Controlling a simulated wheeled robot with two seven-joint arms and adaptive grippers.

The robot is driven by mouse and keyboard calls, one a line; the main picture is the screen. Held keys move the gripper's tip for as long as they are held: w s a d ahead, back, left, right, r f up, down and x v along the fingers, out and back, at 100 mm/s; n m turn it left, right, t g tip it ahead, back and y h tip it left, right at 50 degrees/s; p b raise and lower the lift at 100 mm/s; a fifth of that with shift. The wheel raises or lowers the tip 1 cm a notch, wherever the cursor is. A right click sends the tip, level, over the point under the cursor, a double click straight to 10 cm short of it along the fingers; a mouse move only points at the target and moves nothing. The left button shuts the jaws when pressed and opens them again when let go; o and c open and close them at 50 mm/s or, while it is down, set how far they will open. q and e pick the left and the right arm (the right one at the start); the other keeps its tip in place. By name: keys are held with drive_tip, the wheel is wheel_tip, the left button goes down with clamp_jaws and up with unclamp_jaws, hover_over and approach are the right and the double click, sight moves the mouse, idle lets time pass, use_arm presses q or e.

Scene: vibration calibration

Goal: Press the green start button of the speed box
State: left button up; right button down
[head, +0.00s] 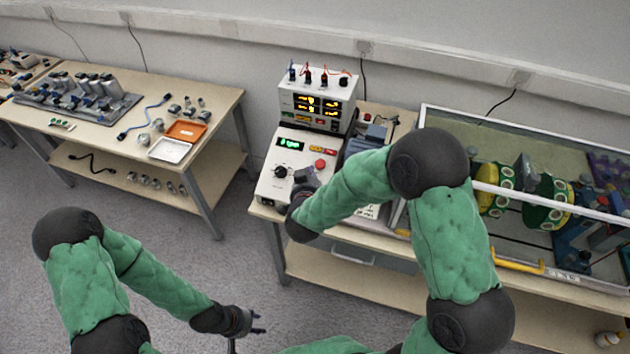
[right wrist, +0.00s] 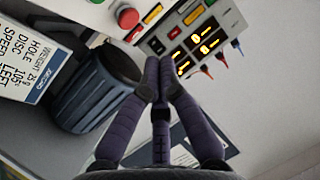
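The speed box (head: 268,188) is the white box with a green display, a black knob and a red button (head: 320,164). The red button also shows at the top of the right wrist view (right wrist: 128,18). A green round part (right wrist: 97,1) beside it is cut off by the top edge. No green button can be made out in the head view, where my right gripper (head: 304,182) covers part of the panel. The right fingers (right wrist: 154,78) are together with nothing between them; contact with the panel cannot be told. My left gripper (head: 259,323) is open and empty over the floor.
A white instrument with yellow displays (head: 318,100) stands behind the box. A dark ribbed cylinder (right wrist: 92,92) and a printed card (right wrist: 30,50) are left of my right fingers. A glass-sided rig (head: 455,118) stands right. A parts table (head: 110,130) is left.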

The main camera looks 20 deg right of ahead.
drive_tip(key=shift+w+d+f+b, duration=0.35)
drive_tip(key=shift+w+f+b, duration=0.15)
drive_tip(key=shift+f+b, duration=0.7)
drive_tip(key=shift+w+d+f+b, duration=0.5)
drive_tip(key=shift+f+b, duration=0.55)
drive_tip(key=shift+f, duration=0.4)
drive_tip(key=shift+w+d+f+b, duration=0.25)
drive_tip(key=shift+w+f+b, duration=0.3)
drive_tip(key=shift+f+b, duration=0.65)
drive_tip(key=shift+f, duration=0.25)
drive_tip(key=shift+w+d+f, duration=0.1)
drive_tip(key=shift+w+f, duration=0.05)
drive_tip(key=shift+f, duration=0.1)
drive_tip(key=shift+w+f+b, duration=0.1)
drive_tip(key=shift+f+b, duration=0.2)
drive_tip(key=shift+b, duration=0.15)
drive_tip(key=shift+s+r+p, duration=0.25)
drive_tip(key=shift+r+p, duration=0.35)
drive_tip(key=shift+r, duration=0.1)
drive_tip(key=shift+r, duration=0.15)
drive_tip(key=r+p, duration=0.1)
drive_tip(key=s+a+r+p, duration=0.1)
drive_tip(key=r, duration=0.1)
drive_tip(key=s+r+p, duration=0.1)
drive_tip(key=p, duration=0.1)
drive_tip(key=shift+a+r, duration=0.15)
drive_tip(key=shift+a, duration=0.1)
